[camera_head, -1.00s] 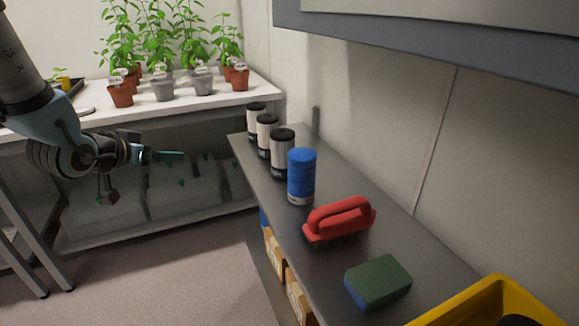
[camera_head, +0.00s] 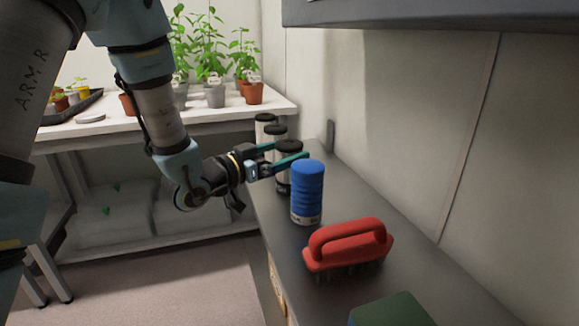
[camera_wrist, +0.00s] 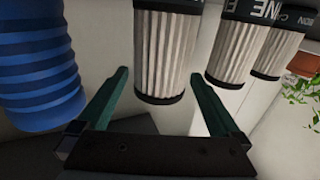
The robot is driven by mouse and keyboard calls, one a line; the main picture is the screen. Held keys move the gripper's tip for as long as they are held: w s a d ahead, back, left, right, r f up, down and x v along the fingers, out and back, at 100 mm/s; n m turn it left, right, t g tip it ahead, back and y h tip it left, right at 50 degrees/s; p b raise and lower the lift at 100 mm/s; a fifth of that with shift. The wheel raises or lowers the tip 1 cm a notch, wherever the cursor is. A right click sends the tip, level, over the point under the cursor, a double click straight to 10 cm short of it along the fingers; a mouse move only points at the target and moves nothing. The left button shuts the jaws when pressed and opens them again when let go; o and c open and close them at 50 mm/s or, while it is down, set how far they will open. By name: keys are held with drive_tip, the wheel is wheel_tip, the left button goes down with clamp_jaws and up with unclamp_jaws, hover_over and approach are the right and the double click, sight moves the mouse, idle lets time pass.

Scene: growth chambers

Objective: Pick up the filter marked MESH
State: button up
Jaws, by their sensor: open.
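Three pleated white filters with black caps stand in a row on the grey shelf: near (camera_head: 284,182), middle (camera_head: 278,134) and far (camera_head: 264,121). My open gripper (camera_head: 291,149) is at the near filter, its green fingers partly covering it. In the wrist view the near filter (camera_wrist: 163,50) stands between the fingers of my gripper (camera_wrist: 160,76), with no clear grip. Its black band is cut off at the top, and no MESH marking is readable. The middle filter (camera_wrist: 236,50) shows letters ending in "NE". The far filter's (camera_wrist: 277,52) band shows part of a word ending in "BON".
A blue ribbed cylinder (camera_head: 307,192) stands just in front of the near filter; it also shows close to the left finger in the wrist view (camera_wrist: 38,65). A red brush (camera_head: 348,245) and a green sponge (camera_head: 390,310) lie nearer. A wall (camera_head: 400,130) bounds the right.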

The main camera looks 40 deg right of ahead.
drive_tip(key=d+p, duration=0.1)
drive_tip(key=d, duration=0.3)
drive_tip(key=shift+w+d+f, duration=0.1)
drive_tip(key=shift+d, duration=0.3)
drive_tip(key=shift+c, duration=0.4)
drive_tip(key=c, duration=1.3)
